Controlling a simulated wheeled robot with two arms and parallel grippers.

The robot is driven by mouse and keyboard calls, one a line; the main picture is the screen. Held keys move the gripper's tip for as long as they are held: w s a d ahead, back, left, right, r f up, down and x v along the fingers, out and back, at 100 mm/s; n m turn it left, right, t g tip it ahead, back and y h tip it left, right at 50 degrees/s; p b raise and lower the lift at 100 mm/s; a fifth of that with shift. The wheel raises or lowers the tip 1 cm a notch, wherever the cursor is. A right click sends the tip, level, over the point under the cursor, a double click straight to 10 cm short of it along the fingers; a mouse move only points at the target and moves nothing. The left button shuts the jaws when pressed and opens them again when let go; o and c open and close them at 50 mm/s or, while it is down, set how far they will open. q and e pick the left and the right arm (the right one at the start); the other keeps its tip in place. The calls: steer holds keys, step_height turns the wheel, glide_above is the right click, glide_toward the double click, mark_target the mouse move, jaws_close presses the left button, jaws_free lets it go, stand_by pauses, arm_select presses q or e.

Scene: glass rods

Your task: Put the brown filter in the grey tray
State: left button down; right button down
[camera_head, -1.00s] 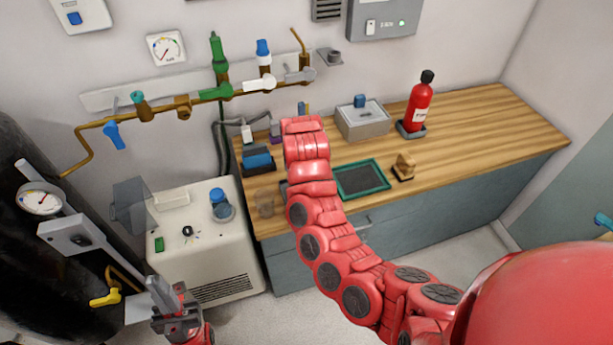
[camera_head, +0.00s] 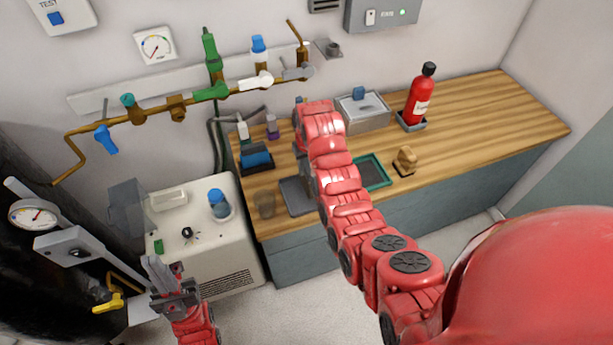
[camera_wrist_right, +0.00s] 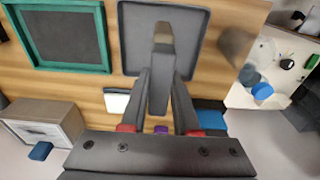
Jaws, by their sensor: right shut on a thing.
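The grey tray (camera_head: 297,196) lies near the front left of the wooden bench, partly behind my right arm. In the right wrist view the grey tray (camera_wrist_right: 130,40) is just beyond my right gripper (camera_wrist_right: 162,60). This gripper is shut on a small brownish piece (camera_wrist_right: 162,33), which looks like the brown filter. The piece appears in front of the tray's surface; I cannot tell whether it touches it. In the head view my right arm hides the filter and fingertips. My left gripper (camera_head: 165,275) is low at the left, away from the bench; its finger gap is unclear.
A green-framed tray (camera_head: 376,171) lies right of the grey tray, with a brown knob-like object (camera_head: 405,160) beside it. A glass beaker (camera_head: 265,204) stands left of the tray. The bench's right side is clear.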

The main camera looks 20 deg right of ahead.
step_height(320, 180, down, 3)
steer(key=shift+f+p, duration=0.2)
steer(key=shift+p, duration=0.6)
steer(key=shift+f, duration=0.3)
steer(key=c, duration=0.7)
jaws_free()
steer(key=shift+o, duration=0.2)
steer(key=shift+r, duration=0.1)
